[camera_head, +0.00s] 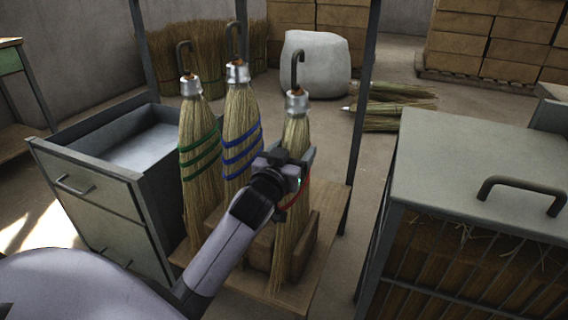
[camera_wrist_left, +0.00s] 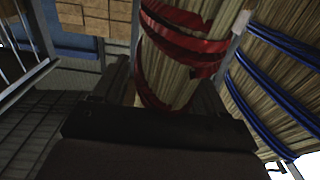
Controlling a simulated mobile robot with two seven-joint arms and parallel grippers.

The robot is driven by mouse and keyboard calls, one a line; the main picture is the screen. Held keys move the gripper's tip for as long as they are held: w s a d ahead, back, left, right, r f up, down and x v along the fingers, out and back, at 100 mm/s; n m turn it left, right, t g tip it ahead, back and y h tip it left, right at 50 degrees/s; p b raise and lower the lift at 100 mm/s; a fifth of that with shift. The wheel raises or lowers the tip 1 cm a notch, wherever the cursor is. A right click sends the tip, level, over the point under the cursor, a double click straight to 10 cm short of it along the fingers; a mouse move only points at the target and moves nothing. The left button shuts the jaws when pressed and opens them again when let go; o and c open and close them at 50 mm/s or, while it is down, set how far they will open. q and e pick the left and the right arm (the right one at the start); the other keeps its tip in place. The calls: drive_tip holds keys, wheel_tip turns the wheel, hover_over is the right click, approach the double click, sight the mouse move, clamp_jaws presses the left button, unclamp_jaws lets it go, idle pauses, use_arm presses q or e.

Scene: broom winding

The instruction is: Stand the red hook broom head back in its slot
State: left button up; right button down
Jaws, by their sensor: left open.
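The red hook broom head (camera_head: 297,128) stands roughly upright at the right of three hooked broom heads, with a grey metal collar and dark hook on top. In the wrist view its red bands (camera_wrist_left: 185,40) show on the straw. The jaws are open, with the straw between the fingers in the wrist view. Its lower straw comes down beside wooden blocks (camera_head: 306,240) on a wooden board (camera_head: 215,285); how it sits in the slot is partly hidden by my arm.
A green-banded broom (camera_head: 200,160) and a blue-banded broom (camera_head: 242,125) stand close to the left. Dark posts (camera_head: 362,110) frame the stand. An open drawer cabinet (camera_head: 85,205) is left; a grey caged bin (camera_head: 470,165) is right. Loose straw bundles (camera_head: 395,115) lie behind.

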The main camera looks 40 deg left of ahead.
use_arm(q)
drive_tip(key=p+v, duration=0.2)
drive_tip(key=v, duration=1)
drive_tip(key=s+d+f+m+g+h, duration=0.1)
drive_tip(key=s+d+f+g+h, duration=0.1)
drive_tip(key=d, duration=0.5)
drive_tip(key=s+d+f+m+g+h, duration=0.1)
drive_tip(key=s+d+f+m+h, duration=0.1)
drive_tip(key=s+d+f+h, duration=0.2)
drive_tip(key=s+d+f+m+g+h, duration=0.2)
drive_tip(key=d+f, duration=0.4)
drive_tip(key=d, duration=0.4)
drive_tip(key=s+h, duration=0.1)
drive_tip(key=h, duration=0.1)
drive_tip(key=shift+s+g+h, duration=0.3)
drive_tip(key=shift+s+h, duration=0.1)
use_arm(e)
drive_tip(key=shift+s+d+r+h, duration=0.15)
drive_tip(key=shift+s+d+h, duration=0.05)
drive_tip(key=shift+d+h, duration=0.4)
drive_tip(key=shift+r, duration=0.1)
